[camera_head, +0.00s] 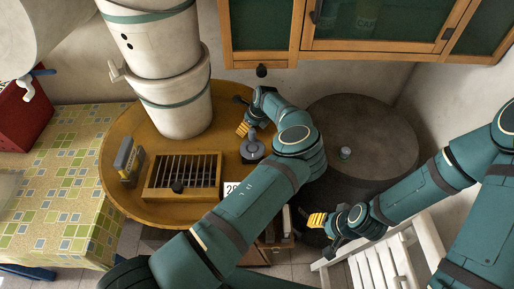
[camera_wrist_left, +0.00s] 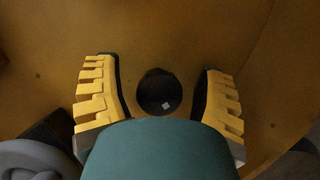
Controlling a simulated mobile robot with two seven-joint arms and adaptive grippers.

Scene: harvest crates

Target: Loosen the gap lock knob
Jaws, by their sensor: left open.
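A round black knob (camera_wrist_left: 158,92) with a small pale mark shows in the left wrist view against a yellow-brown surface. It sits between the two yellow-padded fingers of my left gripper (camera_wrist_left: 160,98), with a gap on each side. The fingers are open and do not touch it. In the head view my left gripper (camera_head: 241,115) is over the back right of the round wooden tub (camera_head: 118,195), and the wrist hides the knob there. My right gripper (camera_head: 323,232) hangs empty at the lower right, fingers apart, well away from the tub.
A slatted wooden box (camera_head: 205,160) with a black knob and a grey-yellow block (camera_head: 128,158) stand in the tub. Stacked white buckets (camera_head: 180,95) rise behind. A grey handle-like part (camera_head: 252,148) is close to my left gripper. A dark barrel (camera_head: 375,135) stands right; wooden cabinets hang above.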

